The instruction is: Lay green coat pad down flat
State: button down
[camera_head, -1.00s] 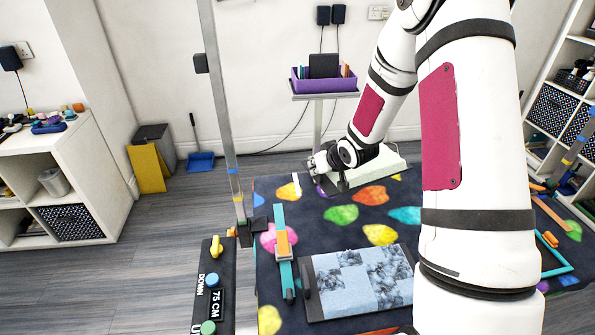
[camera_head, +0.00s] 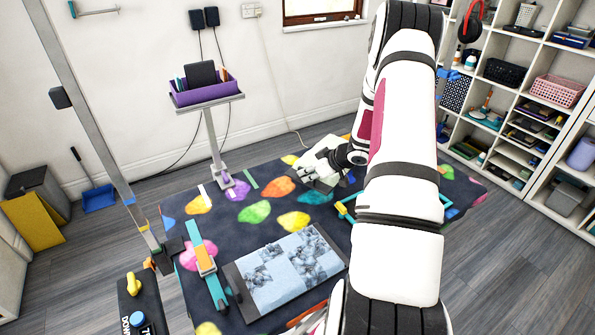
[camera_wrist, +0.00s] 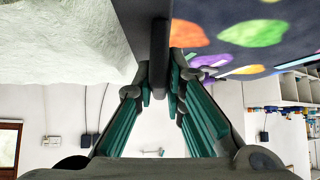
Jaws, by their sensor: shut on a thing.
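A pale, faintly green fluffy pad (camera_head: 323,157) is at the far side of the patterned table mat in the head view. It also fills the upper left of the wrist view (camera_wrist: 60,40), beside a dark edge and bar. My gripper (camera_wrist: 160,88) is shut on the dark bar at the pad's edge. In the head view the pad looks tilted, with a dark edge towards the mat. My arm hides part of the scene to its right. I cannot tell whether the pad touches the mat.
A blue-grey patchy pad (camera_head: 280,277) lies flat at the front of the dark mat (camera_head: 232,232). A teal and orange bar (camera_head: 204,262) lies left of it. A purple bin (camera_head: 205,93) stands on a post behind. A teal frame (camera_head: 345,210) lies near my arm.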

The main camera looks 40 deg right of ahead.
aim_at(311, 184)
jog(key=shift+r+p, duration=0.1)
jog(key=shift+p, duration=0.2)
jog(key=shift+f+b, duration=1.05)
jog(key=shift+f, duration=2)
jog(key=c, duration=1.6)
grip_release()
jog(key=shift+o, duration=0.2)
jog(key=shift+s, duration=0.1)
jog(key=v, duration=1.2)
